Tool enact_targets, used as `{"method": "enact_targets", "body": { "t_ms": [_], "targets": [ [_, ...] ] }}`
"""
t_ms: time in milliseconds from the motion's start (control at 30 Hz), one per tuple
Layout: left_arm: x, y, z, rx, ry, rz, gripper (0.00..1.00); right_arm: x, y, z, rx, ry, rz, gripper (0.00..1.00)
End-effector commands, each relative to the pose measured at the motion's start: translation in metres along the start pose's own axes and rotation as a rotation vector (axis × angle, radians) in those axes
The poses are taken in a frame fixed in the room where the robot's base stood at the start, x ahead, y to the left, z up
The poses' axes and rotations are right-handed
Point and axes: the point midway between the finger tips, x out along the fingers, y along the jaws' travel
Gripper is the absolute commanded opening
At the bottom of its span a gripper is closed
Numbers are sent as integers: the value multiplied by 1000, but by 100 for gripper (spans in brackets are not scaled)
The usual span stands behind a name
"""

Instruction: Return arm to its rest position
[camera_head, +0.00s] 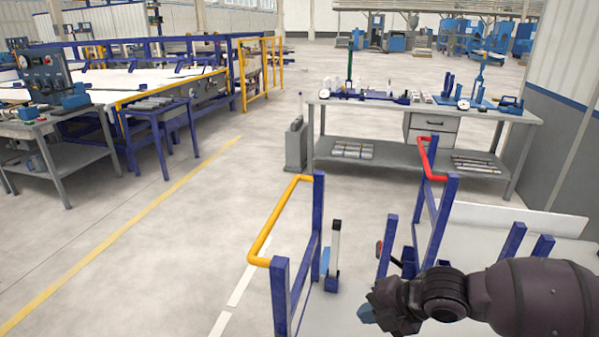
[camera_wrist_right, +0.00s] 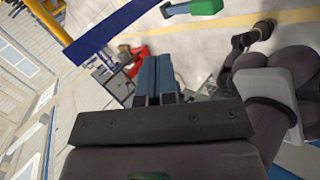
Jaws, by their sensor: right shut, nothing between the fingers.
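My right arm comes in from the lower right of the head view. Its dark gripper (camera_head: 368,314) is low in the picture, beside the blue frame posts, with blue fingertips pointing left. In the right wrist view the two blue fingers (camera_wrist_right: 155,78) lie side by side, closed together with nothing between them. No pipe is in the gripper. My left gripper does not show in the head view.
Blue posts (camera_head: 280,297) with a yellow rail (camera_head: 280,218) stand left of the gripper. A red rail (camera_head: 425,156) is on posts behind it. A workbench (camera_head: 385,117) with tools stands farther back. The floor (camera_head: 190,225) at left is open.

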Motion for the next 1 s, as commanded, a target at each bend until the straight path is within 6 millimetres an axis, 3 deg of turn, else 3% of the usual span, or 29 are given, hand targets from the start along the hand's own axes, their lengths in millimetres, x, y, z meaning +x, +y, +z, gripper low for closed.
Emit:
{"method": "enact_targets", "body": {
  "t_ms": [100,200,333,467,633,767,1000],
  "targets": [
    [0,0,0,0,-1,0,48,-1,42,3,120,-28,125,0],
    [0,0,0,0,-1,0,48,2,66,-2,254,-19,236,0],
    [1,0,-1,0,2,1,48,6,88,-11,466,20,388,0],
    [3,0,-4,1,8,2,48,8,95,-14,675,59,520,0],
    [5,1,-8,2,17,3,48,7,83,-9,919,84,656,0],
    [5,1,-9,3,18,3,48,4,61,0,1089,75,744,0],
    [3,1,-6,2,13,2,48,-1,-8,15,1364,-9,869,0]
  ]
}}
